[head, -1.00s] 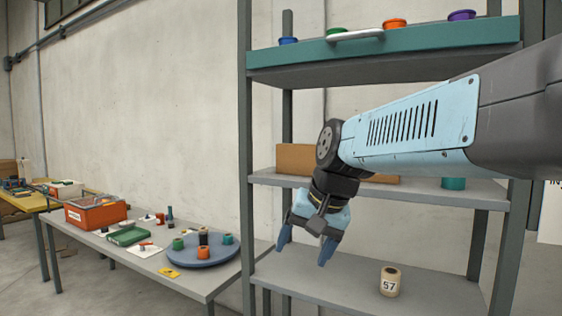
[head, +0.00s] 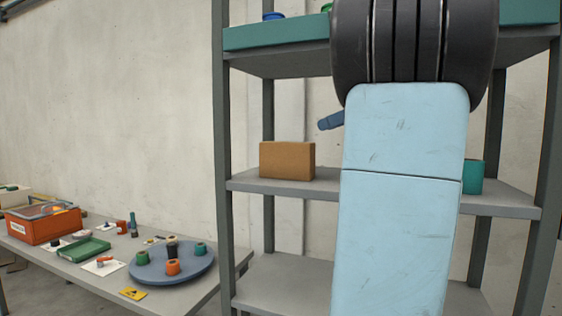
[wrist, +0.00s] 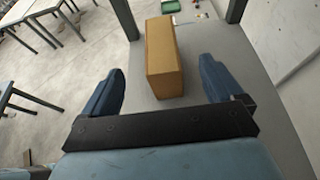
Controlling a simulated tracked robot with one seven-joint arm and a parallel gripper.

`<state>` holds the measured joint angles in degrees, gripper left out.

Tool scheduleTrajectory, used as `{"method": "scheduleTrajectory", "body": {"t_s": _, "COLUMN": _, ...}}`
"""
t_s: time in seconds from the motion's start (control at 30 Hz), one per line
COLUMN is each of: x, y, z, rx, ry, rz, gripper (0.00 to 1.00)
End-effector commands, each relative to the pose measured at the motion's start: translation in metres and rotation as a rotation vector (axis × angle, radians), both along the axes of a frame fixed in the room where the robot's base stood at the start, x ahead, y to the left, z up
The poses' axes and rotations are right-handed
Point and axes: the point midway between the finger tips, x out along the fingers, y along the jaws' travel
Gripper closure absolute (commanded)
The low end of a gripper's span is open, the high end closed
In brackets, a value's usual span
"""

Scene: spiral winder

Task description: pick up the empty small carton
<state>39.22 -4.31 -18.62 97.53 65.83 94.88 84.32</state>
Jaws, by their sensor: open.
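The small carton (head: 287,160) is a plain brown box on the left part of the middle shelf (head: 240,181) in the head view. Whether it is empty cannot be seen. In the wrist view the carton (wrist: 162,58) stands on the grey shelf, ahead of my gripper (wrist: 161,88) and roughly between the lines of its two blue fingers. The fingers are spread wide and hold nothing. In the head view only one blue fingertip shows, right of the carton and above it; my arm hides the rest.
A teal container (head: 472,177) stands on the middle shelf to the right. The teal top shelf (head: 270,35) is above, and grey rack posts (head: 224,150) stand at the sides. A table at left holds a blue turntable (head: 150,270) and an orange box (head: 42,226).

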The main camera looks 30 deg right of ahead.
Motion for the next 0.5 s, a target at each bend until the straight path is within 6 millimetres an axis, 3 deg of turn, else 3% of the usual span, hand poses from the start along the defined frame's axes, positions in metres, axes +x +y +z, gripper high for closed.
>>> {"method": "scheduleTrajectory", "body": {"t_s": 0.5, "x": 0.048, "y": 0.034, "z": -0.03, "rx": -0.002, "ry": 0.002, "rz": -0.018, "gripper": 0.06}}
